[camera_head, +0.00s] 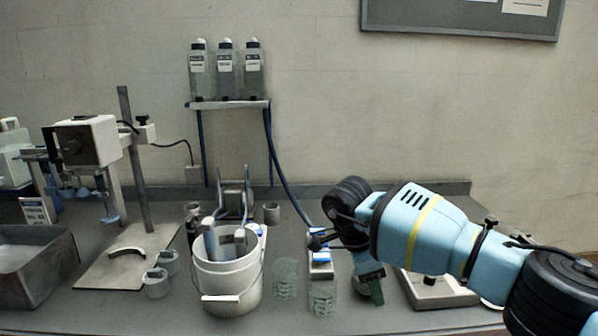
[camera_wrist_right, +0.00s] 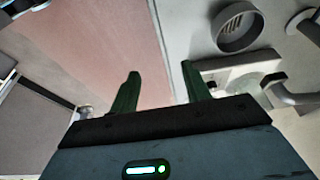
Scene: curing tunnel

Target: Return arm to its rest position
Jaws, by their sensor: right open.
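My right arm (camera_head: 425,230), light blue with a yellow band, reaches in from the right over the bench in the head view. Its gripper (camera_head: 375,296) points down near the front right of the bench, partly hidden by the arm's own dark wrist parts. In the right wrist view my right gripper (camera_wrist_right: 160,72) shows two green fingers spread apart with nothing between them. My left gripper is not in view.
A white bucket (camera_head: 225,285) with tools stands mid-bench. Stacked clear glass dishes (camera_head: 322,300) and a white-and-blue box (camera_head: 320,265) are left of the gripper. A stand (camera_head: 128,150), metal tray (camera_head: 20,265) and bottle shelf (camera_head: 228,104) are further left.

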